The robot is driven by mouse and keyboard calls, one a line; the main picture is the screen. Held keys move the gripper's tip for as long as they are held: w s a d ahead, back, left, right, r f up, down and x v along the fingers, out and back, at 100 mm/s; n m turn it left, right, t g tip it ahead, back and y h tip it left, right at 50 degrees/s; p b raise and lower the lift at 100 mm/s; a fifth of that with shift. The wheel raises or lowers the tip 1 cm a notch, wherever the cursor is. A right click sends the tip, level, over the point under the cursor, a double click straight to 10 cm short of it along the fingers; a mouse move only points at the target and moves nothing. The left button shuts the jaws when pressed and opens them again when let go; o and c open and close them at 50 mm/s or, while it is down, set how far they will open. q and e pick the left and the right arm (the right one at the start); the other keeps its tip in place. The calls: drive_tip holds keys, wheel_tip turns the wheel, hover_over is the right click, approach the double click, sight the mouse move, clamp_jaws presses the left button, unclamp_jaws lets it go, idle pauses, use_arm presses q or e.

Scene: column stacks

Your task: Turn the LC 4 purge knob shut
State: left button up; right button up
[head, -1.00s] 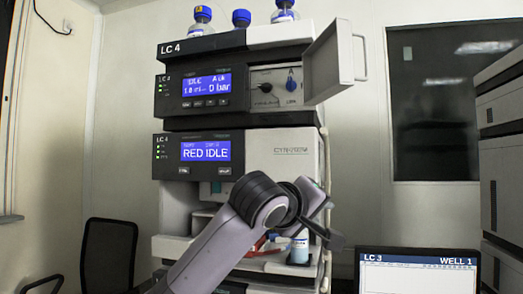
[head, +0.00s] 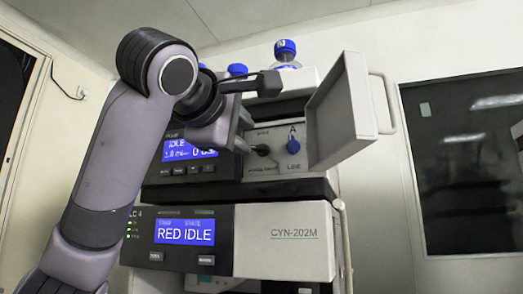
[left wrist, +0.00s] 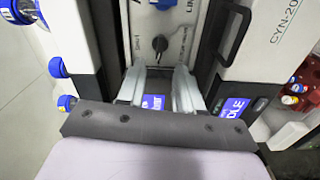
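The LC 4 purge knob appears to be the small black knob (head: 262,150) on the white panel of the upper LC 4 module; its lettering is too small to read surely. The left wrist view shows this knob (left wrist: 159,44) just beyond and between the fingertips. My left gripper (head: 244,128) is in front of the module, left of the knob, partly covering the blue display. In the left wrist view, the two pale fingers of my left gripper (left wrist: 158,72) are apart with nothing between them. They do not appear to touch the knob. My right gripper is not in view.
A blue knob (head: 293,146) marked A is right of the black one. An open door (head: 341,112) with a handle juts out right of the panel. Blue-capped bottles (head: 286,52) stand on top. A lower module (head: 283,243) reads RED IDLE.

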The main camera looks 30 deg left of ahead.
sight(257, 147)
use_arm(q)
drive_tip(key=p+x, duration=0.2)
drive_tip(key=x, duration=0.3)
drive_tip(key=shift+w+a+r, duration=0.1)
drive_tip(key=shift+w, duration=0.2)
drive_tip(key=shift+w+a+p, duration=0.1)
drive_tip(key=shift+w+p, duration=0.25)
drive_tip(key=shift+w, duration=0.15)
drive_tip(key=shift+c, duration=0.3)
clamp_jaws()
